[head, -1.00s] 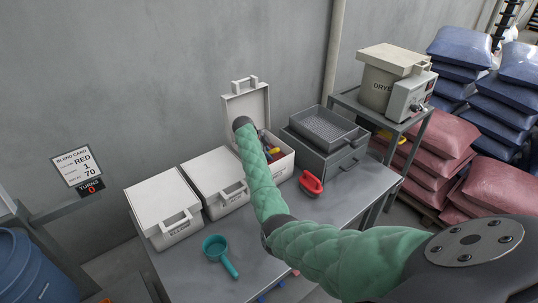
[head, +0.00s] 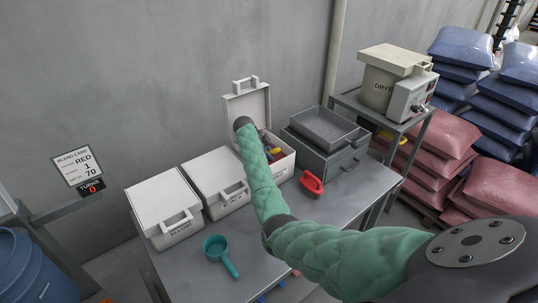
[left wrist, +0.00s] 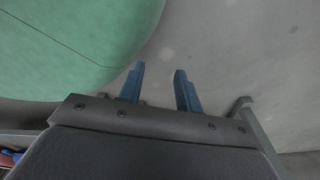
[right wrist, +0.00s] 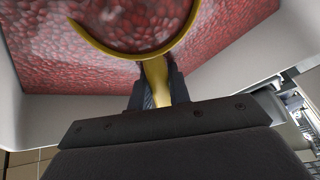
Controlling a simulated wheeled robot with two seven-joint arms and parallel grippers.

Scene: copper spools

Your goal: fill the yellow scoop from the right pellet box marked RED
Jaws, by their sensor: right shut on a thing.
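The right pellet box (head: 284,172) stands open on the table with its lid (head: 247,104) up against the wall. My right arm reaches down into it. In the right wrist view, my right gripper (right wrist: 157,88) is shut on the handle of the yellow scoop (right wrist: 154,72). The scoop's round bowl is over or in the red pellets (right wrist: 232,30), and red pellets show inside its rim. How full it is and how deep it sits I cannot tell. My left gripper (left wrist: 159,70) is open and empty, away from the table; it is outside the head view.
Two closed white boxes (head: 163,208) (head: 216,178) stand left of the open one. A teal scoop (head: 218,250) and a red scoop (head: 312,183) lie on the table (head: 310,228). A grey tray unit (head: 322,135) stands right of the box. The blend card (head: 77,165) reads RED.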

